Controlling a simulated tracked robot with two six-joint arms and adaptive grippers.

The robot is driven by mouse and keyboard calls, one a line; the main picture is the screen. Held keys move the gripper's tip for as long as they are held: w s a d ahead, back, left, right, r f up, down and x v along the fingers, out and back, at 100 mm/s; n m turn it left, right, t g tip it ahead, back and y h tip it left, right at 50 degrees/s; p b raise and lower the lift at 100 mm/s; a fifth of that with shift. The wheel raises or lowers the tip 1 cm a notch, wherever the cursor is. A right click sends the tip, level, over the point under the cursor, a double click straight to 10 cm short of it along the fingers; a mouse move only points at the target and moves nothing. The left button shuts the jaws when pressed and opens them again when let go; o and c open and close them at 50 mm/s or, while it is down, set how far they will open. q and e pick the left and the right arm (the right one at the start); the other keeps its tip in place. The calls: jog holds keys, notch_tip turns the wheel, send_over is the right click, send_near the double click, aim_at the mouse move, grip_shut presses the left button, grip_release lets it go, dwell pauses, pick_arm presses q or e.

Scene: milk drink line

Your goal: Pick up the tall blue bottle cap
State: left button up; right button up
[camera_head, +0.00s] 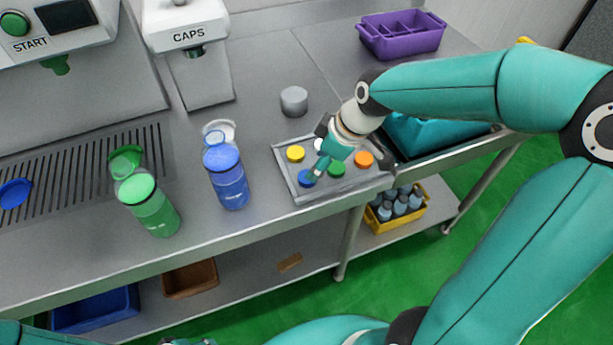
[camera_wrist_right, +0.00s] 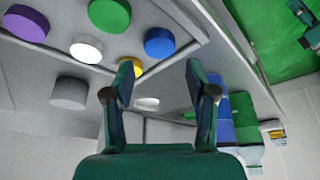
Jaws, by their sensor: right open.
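The blue cap (camera_head: 306,177) lies at the front left of a grey tray (camera_head: 310,198) on the steel counter. It also shows in the right wrist view (camera_wrist_right: 160,42), between the two fingers' directions and beyond their tips. My right gripper (camera_head: 320,166) is over the tray, close to the blue cap; its fingers (camera_wrist_right: 160,70) stand apart with nothing between them. It partly hides the tray's back row. Yellow (camera_head: 295,153), white (camera_head: 318,143), green (camera_head: 336,170) and orange (camera_head: 364,158) caps share the tray. Of my left arm only a sliver shows at the bottom left.
A blue bottle (camera_head: 230,188) and a green bottle (camera_head: 152,212) stand left of the tray. A grey cylinder (camera_head: 294,101) stands behind it. A purple bin (camera_head: 402,42) is at the back. Another blue disc (camera_head: 14,192) lies on the grate at far left.

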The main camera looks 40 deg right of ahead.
aim_at(303, 181)
jog(key=shift+p+x, duration=0.4)
jog(key=shift+x, duration=2.55)
jog(key=shift+c, duration=0.2)
jog(key=shift+r, duration=0.1)
jog(key=c, duration=0.5)
